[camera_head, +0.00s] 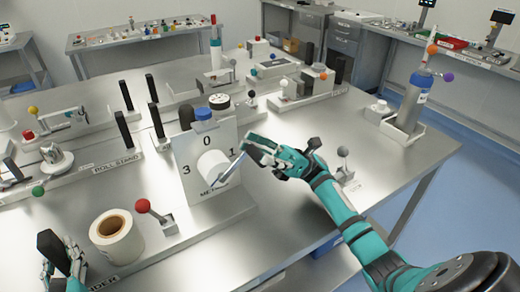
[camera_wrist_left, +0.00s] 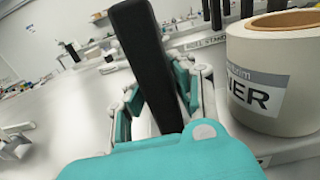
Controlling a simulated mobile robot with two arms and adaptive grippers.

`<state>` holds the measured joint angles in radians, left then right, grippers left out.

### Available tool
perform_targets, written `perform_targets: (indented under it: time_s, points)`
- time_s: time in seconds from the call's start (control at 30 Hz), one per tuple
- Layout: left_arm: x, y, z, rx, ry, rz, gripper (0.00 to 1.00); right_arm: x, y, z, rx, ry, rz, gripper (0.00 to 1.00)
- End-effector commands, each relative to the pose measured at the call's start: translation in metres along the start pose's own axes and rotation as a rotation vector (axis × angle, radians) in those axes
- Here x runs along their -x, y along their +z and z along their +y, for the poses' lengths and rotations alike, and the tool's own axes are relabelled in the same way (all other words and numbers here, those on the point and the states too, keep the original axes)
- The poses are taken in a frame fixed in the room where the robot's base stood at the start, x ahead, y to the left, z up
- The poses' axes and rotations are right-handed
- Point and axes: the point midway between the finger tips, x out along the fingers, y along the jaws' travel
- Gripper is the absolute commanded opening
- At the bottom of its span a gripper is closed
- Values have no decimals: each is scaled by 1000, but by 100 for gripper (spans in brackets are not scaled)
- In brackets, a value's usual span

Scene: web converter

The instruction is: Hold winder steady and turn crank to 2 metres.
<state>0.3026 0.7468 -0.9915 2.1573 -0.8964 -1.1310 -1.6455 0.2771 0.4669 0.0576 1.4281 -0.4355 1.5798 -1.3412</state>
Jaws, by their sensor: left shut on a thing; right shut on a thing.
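The winder (camera_head: 150,262) stands at the front left and carries a cream paper roll (camera_head: 117,242). My left gripper (camera_head: 68,262) is shut on its black upright handle (camera_head: 50,246). The left wrist view shows this handle (camera_wrist_left: 150,65) between the fingers, beside the roll (camera_wrist_left: 272,85). The white metre panel (camera_head: 190,155) shows 0 at top, 1 at right and 3 at left; no 2 is visible. The crank (camera_head: 230,172) has a white hub, and its arm slopes up and right, on the side of the 1. My right gripper (camera_head: 258,150) is shut on the crank's end, largely hiding the grip.
A red-ball lever (camera_head: 143,206) stands between the roll and the panel. The roll stand (camera_head: 100,170) with black posts lies behind left. A grey-ball lever (camera_head: 343,153) and a bottle holder (camera_head: 405,125) stand to the right. The table's front right is bare.

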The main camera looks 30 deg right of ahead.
Motion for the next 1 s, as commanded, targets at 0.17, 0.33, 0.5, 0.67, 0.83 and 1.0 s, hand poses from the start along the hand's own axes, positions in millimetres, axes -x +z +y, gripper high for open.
perform_targets:
  time_s: [0.17, 0.33, 0.5, 0.67, 0.83, 1.0]
  points:
    - [2, -14, 3, -7, 8, 29, 0, 4, -4, 0, -7, -7, 6, 0]
    - [2, -14, 3, -7, 8, 29, 0, 4, -4, 0, -6, -8, 6, 63]
    - [2, -14, 2, -7, 6, 29, 0, 3, -3, 0, -4, -5, 4, 77]
    - [2, -13, 2, -7, 5, 29, 0, 2, -2, 0, -2, -4, 3, 77]
    - [2, -13, 2, -7, 4, 29, 0, -5, 6, 0, 2, -2, 3, 77]
    - [2, -13, 1, -7, 3, 29, 0, -24, 30, 1, 3, 0, 3, 77]
